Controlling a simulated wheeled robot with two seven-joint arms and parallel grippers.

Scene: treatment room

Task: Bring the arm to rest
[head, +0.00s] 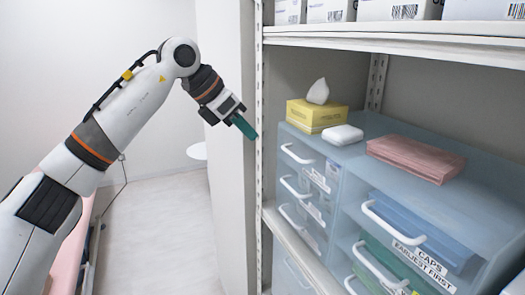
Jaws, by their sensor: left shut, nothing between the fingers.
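My left arm comes in from the left, raised and bent at the elbow. My left gripper (245,127) is shut and empty, with its teal fingertips together. It hangs in the air just in front of the shelf's left upright, left of the yellow tissue box. I cannot tell whether the fingertips touch the upright. My right gripper is not in the view.
A shelf upright (258,190) stands close to the gripper. A blue drawer cabinet (352,155) bears a yellow tissue box (316,115), a white pack (342,134) and a pink stack (415,158). White boxes (400,9) line the upper shelf (390,32). Open floor (155,235) lies left.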

